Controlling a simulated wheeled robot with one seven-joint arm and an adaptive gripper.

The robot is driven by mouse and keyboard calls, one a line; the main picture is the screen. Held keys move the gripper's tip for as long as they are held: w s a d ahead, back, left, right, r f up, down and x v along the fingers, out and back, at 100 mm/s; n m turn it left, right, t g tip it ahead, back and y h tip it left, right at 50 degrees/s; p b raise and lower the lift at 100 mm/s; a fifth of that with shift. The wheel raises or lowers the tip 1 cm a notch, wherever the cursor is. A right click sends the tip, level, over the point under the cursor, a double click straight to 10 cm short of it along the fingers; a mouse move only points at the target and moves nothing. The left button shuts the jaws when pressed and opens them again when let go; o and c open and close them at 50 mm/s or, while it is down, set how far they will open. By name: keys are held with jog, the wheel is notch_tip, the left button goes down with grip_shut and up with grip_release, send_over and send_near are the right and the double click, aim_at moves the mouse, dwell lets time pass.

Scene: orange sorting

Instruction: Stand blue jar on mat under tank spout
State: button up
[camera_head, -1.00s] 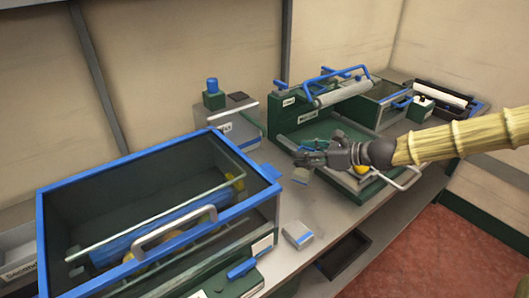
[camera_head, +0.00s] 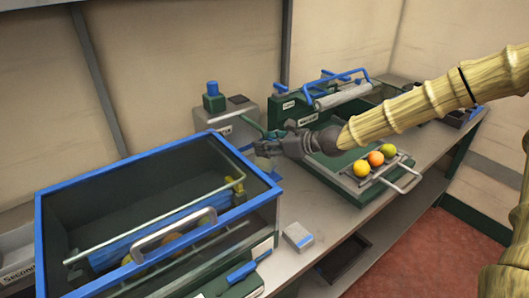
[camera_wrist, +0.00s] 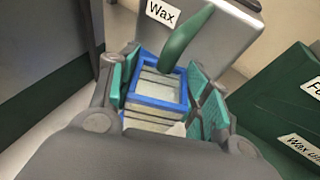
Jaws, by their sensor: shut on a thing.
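The tank is a grey box labelled "Wax" (camera_head: 238,112) behind the blue-framed case. Its green spout (camera_wrist: 187,38) curves down in the wrist view. My gripper (camera_head: 262,150) is in front of the tank, close to the spout. In the wrist view my gripper is shut on a square, open-topped jar with a blue rim (camera_wrist: 158,104), held between two teal finger pads. The spout tip overlaps the jar's far rim in that view; I cannot tell the height gap. I cannot make out the mat.
A blue-framed clear case (camera_head: 160,200) stands at the front left. A tray (camera_head: 372,180) with three fruits is to the right, before a green roller machine (camera_head: 310,110).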

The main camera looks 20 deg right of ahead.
jog(key=shift+w+a, duration=0.25)
jog(key=shift+f+p, duration=0.35)
jog(key=shift+f, duration=1.4)
jog(key=shift+f, duration=0.2)
jog(key=o, duration=1.2)
jog(key=shift+r, duration=0.1)
jog(key=shift+r, duration=0.25)
jog(key=shift+s+d, duration=0.25)
jog(key=shift+d, duration=0.05)
jog(key=shift+v, duration=5.65)
